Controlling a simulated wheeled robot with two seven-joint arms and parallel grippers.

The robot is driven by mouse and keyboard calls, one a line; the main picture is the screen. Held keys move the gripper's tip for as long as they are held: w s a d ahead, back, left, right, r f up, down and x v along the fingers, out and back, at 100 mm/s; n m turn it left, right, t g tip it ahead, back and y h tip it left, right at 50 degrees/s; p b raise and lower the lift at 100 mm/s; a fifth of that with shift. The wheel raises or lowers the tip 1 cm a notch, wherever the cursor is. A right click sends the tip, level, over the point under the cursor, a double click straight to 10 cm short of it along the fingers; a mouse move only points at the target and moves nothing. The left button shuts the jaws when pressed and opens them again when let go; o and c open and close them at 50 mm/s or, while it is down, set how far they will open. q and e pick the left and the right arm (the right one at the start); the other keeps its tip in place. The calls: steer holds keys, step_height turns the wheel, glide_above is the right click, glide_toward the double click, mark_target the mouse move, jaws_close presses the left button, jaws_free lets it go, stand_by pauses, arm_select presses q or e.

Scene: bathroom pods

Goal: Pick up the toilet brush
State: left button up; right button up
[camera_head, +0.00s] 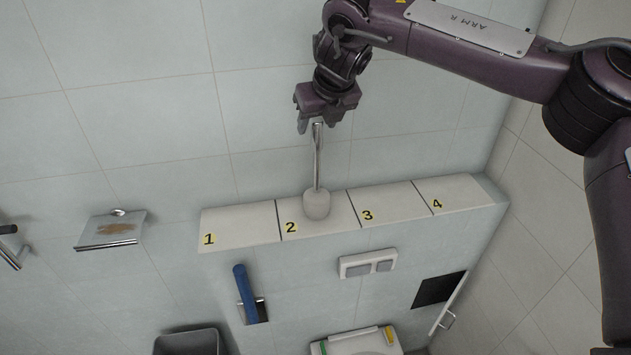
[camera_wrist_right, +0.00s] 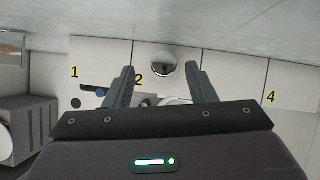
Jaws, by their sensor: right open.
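The toilet brush (camera_head: 317,170) stands upright in its white holder (camera_head: 316,205) on section 2 of the numbered ledge (camera_head: 240,229). Its handle is a thin metal rod. My right gripper (camera_head: 317,124) is at the top of the handle and is open. In the right wrist view, the round shiny top of the brush (camera_wrist_right: 165,67) shows between and beyond the two open fingers (camera_wrist_right: 158,84). I cannot tell whether a finger touches the handle. The bristles are hidden in the holder. My left gripper is not in view.
Below the ledge are a blue-handled item (camera_head: 244,290) on the wall, a flush plate (camera_head: 367,263), a toilet (camera_head: 357,343) and a grey bin (camera_head: 190,342). A metal paper holder (camera_head: 110,230) is at left. Ledge sections 1, 3 and 4 are clear.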

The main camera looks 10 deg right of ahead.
mark_target(315, 137)
steer(key=p+x, duration=0.2)
steer(key=shift+d+f+p, duration=0.15)
steer(key=shift+f+p, duration=0.1)
steer(key=shift+p, duration=0.05)
steer(key=p+x, duration=0.1)
steer(key=x, duration=0.2)
steer(key=shift+w+d+f+p, duration=0.15)
steer(key=shift+w+f+p, duration=0.05)
steer(key=shift+p, duration=0.15)
steer(key=shift+f, duration=0.2)
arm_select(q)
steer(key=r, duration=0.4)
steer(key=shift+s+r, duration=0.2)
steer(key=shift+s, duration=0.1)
arm_select(e)
steer(key=shift+r, duration=0.1)
jaws_close()
